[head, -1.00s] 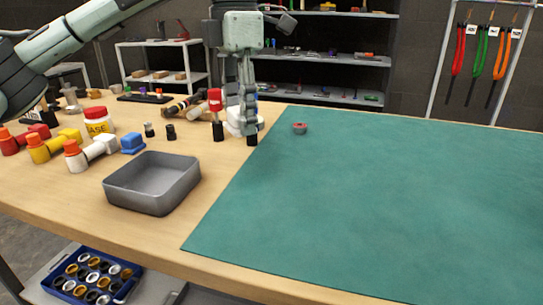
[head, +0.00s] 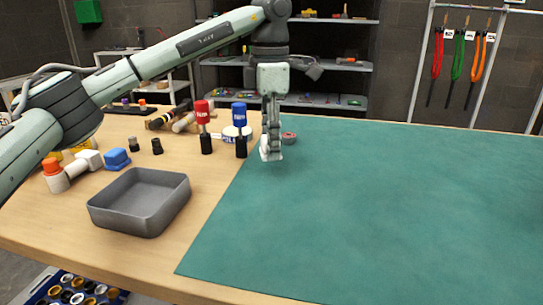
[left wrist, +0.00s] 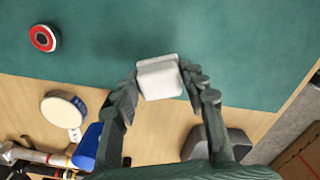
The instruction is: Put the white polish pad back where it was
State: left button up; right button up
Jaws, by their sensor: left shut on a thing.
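The white polish pad (left wrist: 158,77) is a small white block between the fingers of my left gripper (left wrist: 160,88) in the left wrist view. In the head view my left gripper (head: 270,152) points down at the left edge of the green mat, with the white pad (head: 265,154) partly hidden by the fingers. The gripper is shut on the pad. I cannot tell whether the pad touches the mat. A similar blue pad (head: 116,159) lies on the wood behind the grey tray. My right gripper is not in view.
A red and grey round piece (head: 289,138) lies on the mat (head: 380,210) just right of the gripper. The grey tray (head: 140,215) is empty. Most of the mat is clear.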

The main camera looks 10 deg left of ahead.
aim_at(271, 174)
pick_arm(q)
jog(key=shift+w+d+f, duration=0.1)
jog(key=shift+w+f, duration=0.05)
jog(key=shift+f, duration=1.9)
jog(key=shift+f, duration=0.2)
jog(key=o, duration=1.1)
jog(key=shift+r, duration=0.1)
notch_tip(271, 174, up, 12)
jog(key=shift+r, duration=0.1)
